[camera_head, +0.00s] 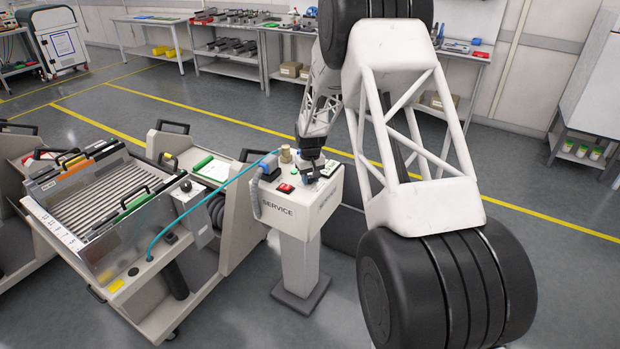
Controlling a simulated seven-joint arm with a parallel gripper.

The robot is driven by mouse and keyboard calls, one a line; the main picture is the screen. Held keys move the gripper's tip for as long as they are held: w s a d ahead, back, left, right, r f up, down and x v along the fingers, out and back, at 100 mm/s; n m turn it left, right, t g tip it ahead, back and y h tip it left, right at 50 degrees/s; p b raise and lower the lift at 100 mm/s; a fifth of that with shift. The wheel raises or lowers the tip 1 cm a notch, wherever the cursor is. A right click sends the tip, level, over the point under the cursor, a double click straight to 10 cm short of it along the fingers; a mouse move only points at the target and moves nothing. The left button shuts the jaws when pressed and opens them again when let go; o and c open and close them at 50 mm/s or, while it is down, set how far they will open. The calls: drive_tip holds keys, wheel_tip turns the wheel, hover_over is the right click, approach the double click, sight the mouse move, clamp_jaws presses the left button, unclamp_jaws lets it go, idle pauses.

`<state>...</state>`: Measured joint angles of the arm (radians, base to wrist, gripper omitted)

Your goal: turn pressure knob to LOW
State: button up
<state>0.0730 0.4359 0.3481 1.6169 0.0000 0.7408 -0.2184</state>
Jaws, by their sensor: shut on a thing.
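My gripper (310,176) reaches down from above onto the sloped top of a white post marked SERVICE (278,213). Its jaws are shut at the top panel, on what seems to be the pressure knob. The fingers hide the knob, so its pointer and any LOW mark cannot be read. A red switch (286,188) sits on the panel in front and to the left of the gripper. A brass-coloured fitting (285,154) stands at the panel's back left.
A feeder trolley (140,245) with a box bearing a black dial (186,186) stands left of the post. A teal hose (205,197) and a grey coiled cable (255,198) run beside the post. Benches (226,65) line the back wall.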

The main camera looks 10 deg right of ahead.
sight(310, 176)
drive_tip(key=n, duration=0.3)
drive_tip(key=shift+n, duration=2.2)
drive_tip(key=o, duration=0.9)
drive_tip(key=shift+r, duration=0.15)
drive_tip(key=shift+r, duration=3.8)
